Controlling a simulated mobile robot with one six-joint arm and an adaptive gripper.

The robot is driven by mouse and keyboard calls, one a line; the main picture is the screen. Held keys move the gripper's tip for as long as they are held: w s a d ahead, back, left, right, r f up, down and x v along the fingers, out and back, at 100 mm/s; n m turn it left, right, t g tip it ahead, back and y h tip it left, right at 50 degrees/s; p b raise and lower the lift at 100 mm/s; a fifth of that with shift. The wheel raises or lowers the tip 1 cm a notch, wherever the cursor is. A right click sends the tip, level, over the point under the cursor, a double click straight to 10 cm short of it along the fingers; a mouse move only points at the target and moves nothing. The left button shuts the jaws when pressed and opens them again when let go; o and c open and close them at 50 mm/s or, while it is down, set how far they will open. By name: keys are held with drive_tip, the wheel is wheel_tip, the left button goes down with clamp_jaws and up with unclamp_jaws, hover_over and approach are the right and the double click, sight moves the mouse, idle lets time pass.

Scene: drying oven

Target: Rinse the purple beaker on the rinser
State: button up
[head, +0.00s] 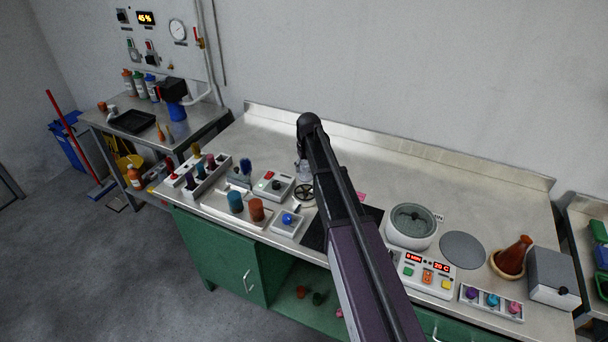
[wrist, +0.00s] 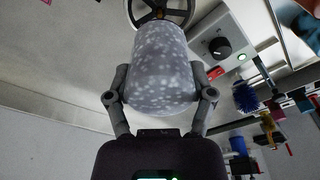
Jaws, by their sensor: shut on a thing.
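My gripper (wrist: 160,72) is shut on a rounded, grey-violet beaker (wrist: 163,65) speckled with pale spots, one finger on each side. Its purple colour is faint here. The rinser, a black spoked ring (wrist: 134,12), lies just beyond the beaker's far end in the wrist view; I cannot tell whether they touch. In the head view the rinser (head: 304,192) sits on the bench right of a white box with a knob. A pale glassy shape (head: 303,170), perhaps the held beaker, shows just behind it beside my arm. My arm hides the gripper there.
The white knob box (head: 273,186) stands close left of the rinser. A grey-white bowl device (head: 411,226) stands right. The bench's back (head: 400,170) is clear.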

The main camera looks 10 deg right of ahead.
sight(306, 181)
drive_tip(key=shift+f+b, duration=0.6)
drive_tip(key=shift+f, duration=0.3)
drive_tip(key=shift+w+f, duration=0.1)
drive_tip(key=shift+f, duration=0.05)
drive_tip(key=shift+f+b, duration=1.35)
drive_tip(key=shift+b, duration=0.15)
drive_tip(key=shift+f, duration=0.15)
idle(0.5)
drive_tip(key=shift+f+b, duration=0.85)
drive_tip(key=shift+b, duration=0.15)
drive_tip(key=shift+f+b, duration=0.8)
idle(3.0)
